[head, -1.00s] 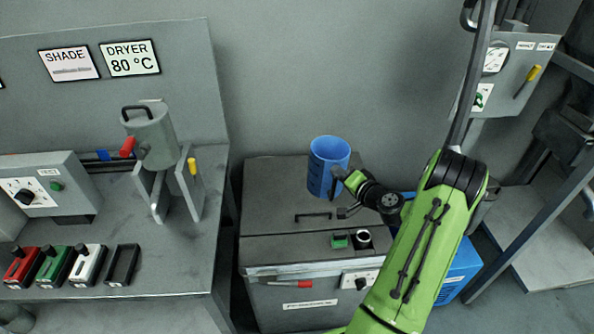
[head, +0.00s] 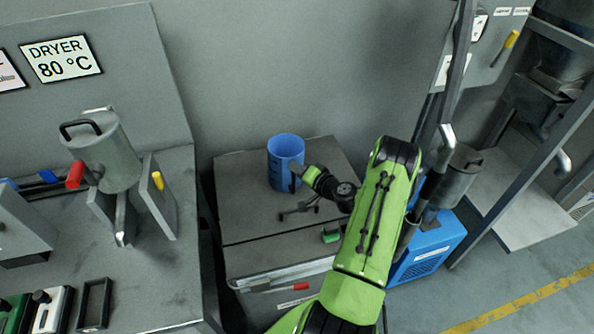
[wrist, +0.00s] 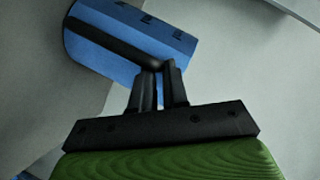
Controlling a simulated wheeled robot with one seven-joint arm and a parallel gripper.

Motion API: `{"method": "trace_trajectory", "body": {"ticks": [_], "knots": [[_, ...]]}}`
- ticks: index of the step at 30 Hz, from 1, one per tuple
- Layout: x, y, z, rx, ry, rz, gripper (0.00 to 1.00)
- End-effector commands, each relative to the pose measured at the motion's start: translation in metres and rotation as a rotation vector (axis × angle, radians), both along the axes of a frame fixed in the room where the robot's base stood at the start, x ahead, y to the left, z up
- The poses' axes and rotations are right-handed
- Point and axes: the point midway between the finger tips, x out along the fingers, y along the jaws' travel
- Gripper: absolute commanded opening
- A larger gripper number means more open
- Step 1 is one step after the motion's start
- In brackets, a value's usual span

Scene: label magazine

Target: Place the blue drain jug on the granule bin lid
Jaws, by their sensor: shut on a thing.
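The blue drain jug (head: 284,163) is upright over the back part of the grey granule bin lid (head: 240,204). My gripper (head: 297,171) is shut on the jug's dark handle, on the jug's right side. The wrist view shows the jug (wrist: 100,45) with its dark handle between the fingers of my gripper (wrist: 158,80). The jug's base appears at or just above the lid; I cannot tell whether it touches. My gripper and forearm hide part of the lid's right side.
A small green item (head: 331,236) and a red-handled tool (head: 287,287) are at the bin's front. A blue unit (head: 432,250) stands right of the bin. A bench with a grey canister (head: 104,150) is at left. The lid left of the jug is clear.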

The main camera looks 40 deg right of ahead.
Motion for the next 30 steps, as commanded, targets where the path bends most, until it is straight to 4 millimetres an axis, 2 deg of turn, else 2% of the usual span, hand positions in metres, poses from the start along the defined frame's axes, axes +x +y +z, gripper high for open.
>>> {"method": "trace_trajectory", "body": {"ticks": [8, 9, 13, 23, 26, 30], "knots": [[0.0, 0.0, -0.001, -0.002, -0.002, -0.001, 0.0], [0.0, 0.0, -0.001, -0.002, 0.0, 0.0, 0.2], [0.0, 0.0, -0.001, -0.002, 0.0, 0.0, 0.4], [-0.002, -0.001, 0.002, -0.001, 0.0, -0.001, 0.4], [-0.02, 0.0, 0.006, 0.001, 0.003, -0.005, 0.4], [-0.058, 0.002, 0.017, 0.002, 0.002, -0.008, 0.4]]}}
